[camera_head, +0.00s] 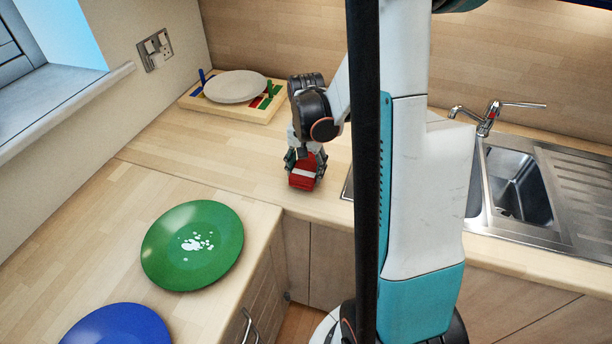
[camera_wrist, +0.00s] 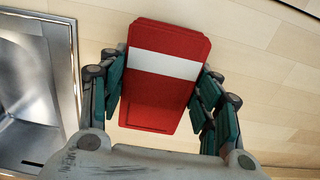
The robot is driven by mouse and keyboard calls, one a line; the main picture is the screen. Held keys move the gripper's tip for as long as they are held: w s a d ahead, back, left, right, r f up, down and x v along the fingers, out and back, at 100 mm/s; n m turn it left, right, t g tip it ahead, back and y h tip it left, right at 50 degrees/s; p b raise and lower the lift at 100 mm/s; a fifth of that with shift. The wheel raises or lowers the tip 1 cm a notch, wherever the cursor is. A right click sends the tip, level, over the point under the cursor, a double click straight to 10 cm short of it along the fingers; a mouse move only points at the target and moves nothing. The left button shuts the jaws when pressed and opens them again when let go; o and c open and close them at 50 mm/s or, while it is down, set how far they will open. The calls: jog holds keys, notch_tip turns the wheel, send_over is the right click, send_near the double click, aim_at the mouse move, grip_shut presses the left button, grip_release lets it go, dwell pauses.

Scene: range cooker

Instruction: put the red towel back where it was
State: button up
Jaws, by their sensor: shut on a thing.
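The red towel (camera_head: 304,172) is a folded red block with a white stripe. My gripper (camera_head: 306,160) is shut on it, over the counter near the inner corner, left of the sink. In the wrist view the towel (camera_wrist: 165,85) sits between the two green-padded fingers of my gripper (camera_wrist: 162,95), one on each long side. I cannot tell whether the towel touches the counter or is held just above it.
A green plate (camera_head: 192,262) with white spots and a blue plate (camera_head: 115,328) lie on the left counter. A white plate (camera_head: 235,86) rests on a wooden rack (camera_head: 200,104) with coloured pegs. A steel sink (camera_head: 520,185) with a tap (camera_head: 487,120) is right. Counter between rack and green plate is clear.

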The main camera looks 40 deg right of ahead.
aim_at(305, 167)
jog(key=shift+f, duration=1.2)
jog(key=shift+f+b, duration=0.15)
jog(key=shift+b, duration=0.2)
jog(key=o, duration=1.1)
notch_tip(305, 167, up, 12)
jog(key=p, duration=0.3)
jog(key=shift+r+p, duration=0.2)
jog(key=shift+p, duration=0.15)
jog(key=shift+w, duration=0.1)
